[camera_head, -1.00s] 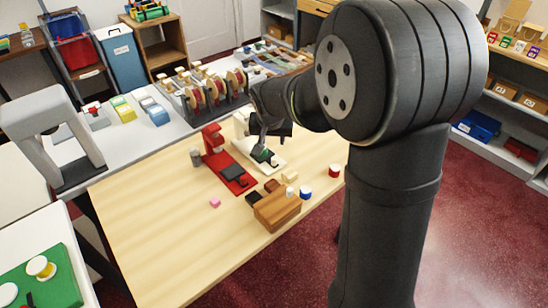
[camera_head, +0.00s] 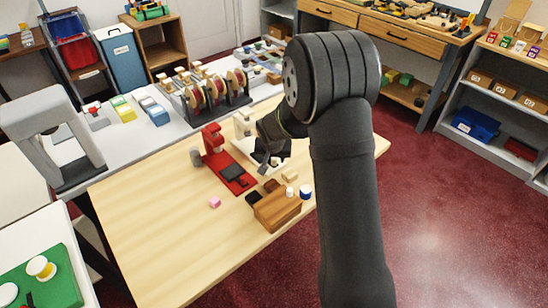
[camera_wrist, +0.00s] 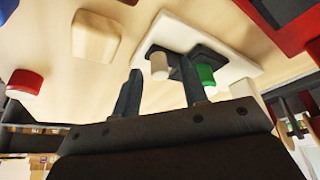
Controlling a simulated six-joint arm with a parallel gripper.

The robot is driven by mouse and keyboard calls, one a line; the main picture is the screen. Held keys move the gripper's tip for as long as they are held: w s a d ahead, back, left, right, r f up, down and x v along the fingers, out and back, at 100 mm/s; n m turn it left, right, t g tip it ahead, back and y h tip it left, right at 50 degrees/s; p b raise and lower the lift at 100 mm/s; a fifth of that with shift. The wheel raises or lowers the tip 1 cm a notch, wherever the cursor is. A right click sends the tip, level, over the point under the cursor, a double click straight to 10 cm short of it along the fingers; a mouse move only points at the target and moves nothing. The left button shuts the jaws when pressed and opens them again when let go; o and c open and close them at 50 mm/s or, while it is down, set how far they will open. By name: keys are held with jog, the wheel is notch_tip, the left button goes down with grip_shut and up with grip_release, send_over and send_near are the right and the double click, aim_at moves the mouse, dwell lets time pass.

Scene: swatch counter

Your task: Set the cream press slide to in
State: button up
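The cream press (camera_head: 243,124) stands behind the red press on the wooden table, partly hidden by my arm. In the wrist view its pale base plate (camera_wrist: 180,32) carries a dark part with a white cylinder (camera_wrist: 160,66) and a green piece (camera_wrist: 205,74). I cannot tell for sure which part is the slide, or its exact setting. My gripper (camera_wrist: 160,72) has its two fingers apart, close to these parts. The right finger appears beside the green piece; contact cannot be told. In the head view my gripper (camera_head: 264,158) is low over the press's base.
The red press (camera_head: 213,140) stands just left of the cream one. A wooden block (camera_head: 277,209), a pink cube (camera_head: 215,202), a blue-and-white cylinder (camera_head: 306,191) and small blocks lie in front. The table's left front is clear. A rack with reels (camera_head: 215,90) stands behind.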

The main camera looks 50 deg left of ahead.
jog(key=shift+c, duration=0.2)
grip_shut()
jog(key=a, duration=0.7)
jog(key=shift+a, duration=0.75)
jog(key=shift+r, duration=0.1)
jog(key=shift+o, duration=0.2)
grip_release()
jog(key=shift+a, duration=0.1)
jog(key=v, duration=1.7)
